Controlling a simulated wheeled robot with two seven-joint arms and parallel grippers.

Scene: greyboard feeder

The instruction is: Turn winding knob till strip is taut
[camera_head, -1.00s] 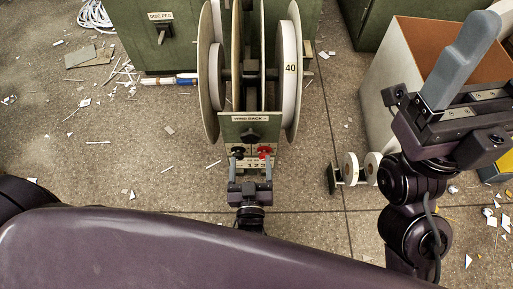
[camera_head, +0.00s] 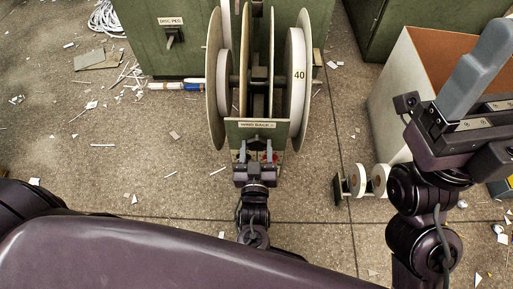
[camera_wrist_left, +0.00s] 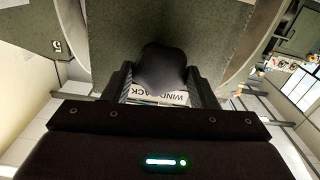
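The dark winding knob (camera_head: 256,139) sits on the green front plate (camera_head: 284,128) below the "WIND BACK" label. In the left wrist view the knob (camera_wrist_left: 162,70) stands between my left fingers. My left gripper (camera_head: 256,149) reaches up to the plate with its fingers apart, one on each side of the knob, with no clear grip on it. The reel marked 40 (camera_head: 298,75) is on the right of the feeder. I cannot tell how tight its strip is. My right gripper (camera_head: 485,65) is raised at the right, away from the feeder; its finger gap is not clear.
A green cabinet (camera_head: 150,40) with a "DISC PEG" label stands behind the feeder. An open box (camera_head: 400,70) stands at the right. Paper scraps litter the floor.

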